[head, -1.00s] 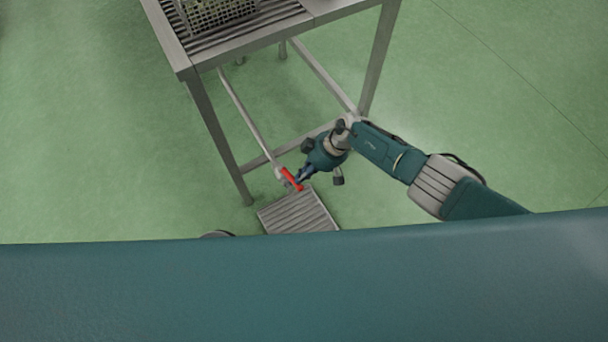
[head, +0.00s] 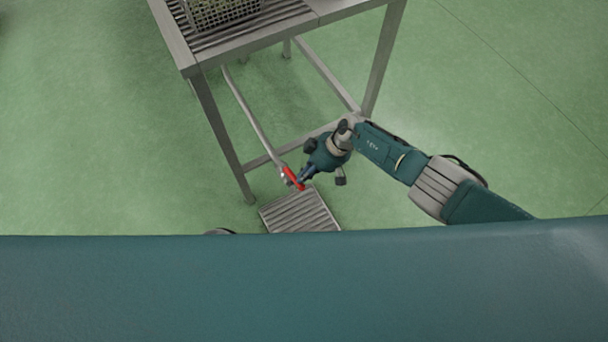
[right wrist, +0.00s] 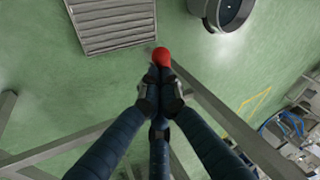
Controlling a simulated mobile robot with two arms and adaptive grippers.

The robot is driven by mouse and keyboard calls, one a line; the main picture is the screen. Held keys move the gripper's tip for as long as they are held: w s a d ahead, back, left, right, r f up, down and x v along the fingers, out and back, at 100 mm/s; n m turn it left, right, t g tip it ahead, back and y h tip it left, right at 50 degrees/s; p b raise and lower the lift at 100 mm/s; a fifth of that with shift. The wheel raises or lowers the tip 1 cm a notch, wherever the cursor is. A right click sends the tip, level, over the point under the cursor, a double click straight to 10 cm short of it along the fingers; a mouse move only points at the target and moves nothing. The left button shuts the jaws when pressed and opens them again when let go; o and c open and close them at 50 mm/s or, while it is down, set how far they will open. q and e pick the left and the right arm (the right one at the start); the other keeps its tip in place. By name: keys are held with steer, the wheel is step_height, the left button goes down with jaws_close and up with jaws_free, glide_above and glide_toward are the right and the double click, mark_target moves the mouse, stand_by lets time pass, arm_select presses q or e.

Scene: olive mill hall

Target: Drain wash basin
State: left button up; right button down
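The wash basin's stand is a grey metal frame table (head: 262,40). A thin drain pipe (head: 246,108) runs down under it to a red valve handle (head: 290,176) low near the floor. My right gripper (head: 303,180) is at this handle. In the right wrist view my right gripper's fingers (right wrist: 160,80) are drawn together, with the handle's rounded red end (right wrist: 161,57) showing just past their tips. The fingers look shut on it; the rest of the handle is hidden behind them. My left gripper is not in view.
A ribbed floor drain grate (head: 300,211) lies just below the handle and also shows in the right wrist view (right wrist: 113,22). A mesh crate (head: 222,10) stands on the table top. A dark round vessel (right wrist: 228,10) stands nearby.

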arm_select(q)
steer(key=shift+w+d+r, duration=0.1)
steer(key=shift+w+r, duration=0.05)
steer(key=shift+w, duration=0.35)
